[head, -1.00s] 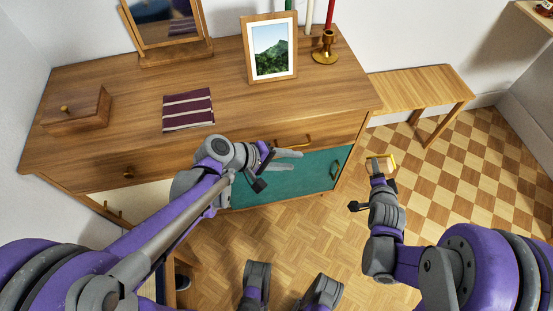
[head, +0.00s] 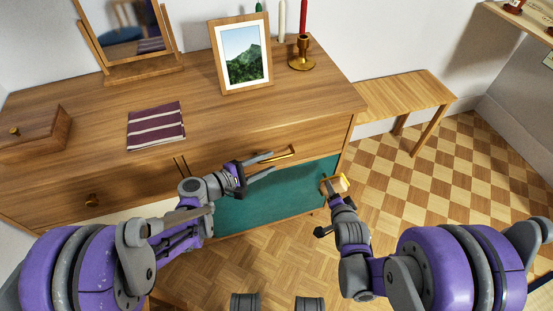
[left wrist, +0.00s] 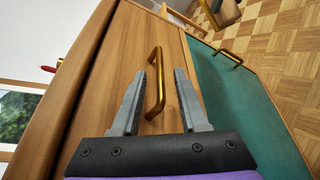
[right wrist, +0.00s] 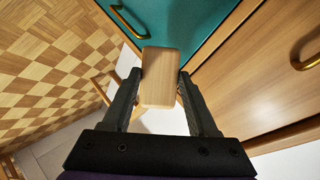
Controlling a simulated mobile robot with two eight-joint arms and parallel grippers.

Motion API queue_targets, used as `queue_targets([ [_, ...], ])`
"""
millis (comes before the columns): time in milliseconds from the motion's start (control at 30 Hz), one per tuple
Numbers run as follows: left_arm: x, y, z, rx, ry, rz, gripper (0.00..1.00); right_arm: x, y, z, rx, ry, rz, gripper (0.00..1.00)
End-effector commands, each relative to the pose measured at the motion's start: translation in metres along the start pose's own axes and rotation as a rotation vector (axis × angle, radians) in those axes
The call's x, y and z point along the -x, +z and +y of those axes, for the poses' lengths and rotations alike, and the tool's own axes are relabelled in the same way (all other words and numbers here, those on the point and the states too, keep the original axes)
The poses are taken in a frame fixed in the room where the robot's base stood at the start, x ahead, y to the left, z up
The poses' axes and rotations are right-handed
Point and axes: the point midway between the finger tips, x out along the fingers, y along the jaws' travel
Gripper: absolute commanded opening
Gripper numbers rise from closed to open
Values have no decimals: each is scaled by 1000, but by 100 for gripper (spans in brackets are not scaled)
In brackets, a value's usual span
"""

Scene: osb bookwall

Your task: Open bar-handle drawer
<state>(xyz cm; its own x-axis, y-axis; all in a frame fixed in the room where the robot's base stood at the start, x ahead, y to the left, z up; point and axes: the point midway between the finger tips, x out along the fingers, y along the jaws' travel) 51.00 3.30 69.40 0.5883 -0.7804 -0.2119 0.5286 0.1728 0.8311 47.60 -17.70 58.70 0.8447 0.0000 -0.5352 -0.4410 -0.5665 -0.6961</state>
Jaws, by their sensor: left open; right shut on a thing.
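The wooden drawer front (head: 318,137) with a brass bar handle (head: 282,153) is at the right end of the dresser's upper row. It looks closed. My left gripper (head: 268,163) is at this handle. In the left wrist view the bar handle (left wrist: 157,85) stands between my left gripper's (left wrist: 160,90) two open fingers, with gaps on both sides. My right gripper (head: 333,192) is shut on a small pale wooden block (right wrist: 160,76), held in front of the dresser's right end, away from the drawer handle.
A teal door (head: 275,200) with its own brass handle (left wrist: 228,53) is below the drawer. The dresser top carries a picture frame (head: 242,60), candlestick (head: 302,55), striped cloth (head: 156,127), mirror (head: 130,40) and wooden box (head: 35,135). A low bench (head: 405,100) stands right. Checkered floor (head: 430,180) there is clear.

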Motion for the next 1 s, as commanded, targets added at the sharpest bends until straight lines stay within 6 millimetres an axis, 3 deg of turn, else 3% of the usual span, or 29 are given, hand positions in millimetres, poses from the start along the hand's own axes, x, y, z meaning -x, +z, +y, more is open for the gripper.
queue_targets([
  [100, -22, 0, -1, 0, -2, -3, 44, -4, 2, 4, 0, 1, -1, 15],
  [300, -40, 0, -1, 0, -1, -1, 44, -6, 4, 6, 0, 1, -1, 15],
  [633, -43, 0, 0, -1, -1, 0, 44, -6, 4, 6, 0, 1, -1, 15],
  [867, -43, 0, 0, -1, -1, 0, 4, -6, 4, 6, 0, 1, -1, 15],
  [1000, -43, 0, 0, -1, -1, 0, 0, -6, 4, 6, 0, 1, -1, 15],
])
